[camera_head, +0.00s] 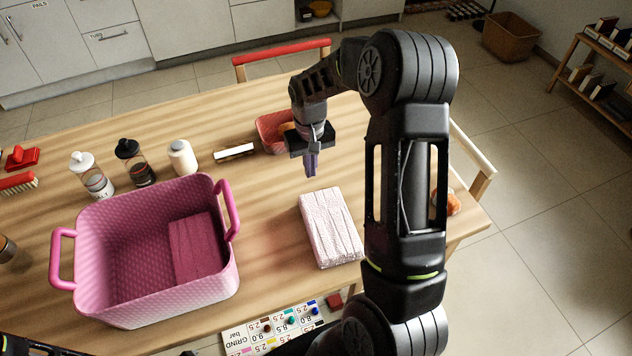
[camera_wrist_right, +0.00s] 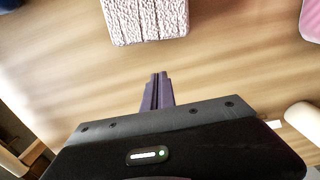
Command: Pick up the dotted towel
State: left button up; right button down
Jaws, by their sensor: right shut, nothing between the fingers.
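The dotted towel (camera_head: 328,226) is a folded, pale pinkish-white bundle lying on the table, right of the pink basket. In the right wrist view its speckled end (camera_wrist_right: 145,20) shows at the top, ahead of the fingers. My right gripper (camera_head: 311,172) points down above the table, beyond the towel's far end and apart from it. Its fingers (camera_wrist_right: 158,80) are shut together and empty. My left gripper does not show; only a dark piece of my body is at the lower left corner.
A pink basket (camera_head: 118,291) with a folded pink cloth (camera_head: 195,250) inside stands at the left. Bottles (camera_head: 138,165), a white canister (camera_head: 182,158) and a red bin (camera_head: 268,133) stand along the back. A label board (camera_head: 272,327) is at the front edge. Bare wood surrounds the towel's left side.

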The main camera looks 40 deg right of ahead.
notch_tip(320, 180, down, 2)
jog(key=s, duration=0.1)
jog(key=s+a+p, duration=0.1)
jog(key=s, duration=0.1)
jog(key=shift+s, duration=0.1)
jog(key=shift+s+p, duration=0.25)
jog(key=shift+p, duration=0.05)
jog(key=shift+f, duration=0.15)
jog(key=shift+s+a, duration=0.1)
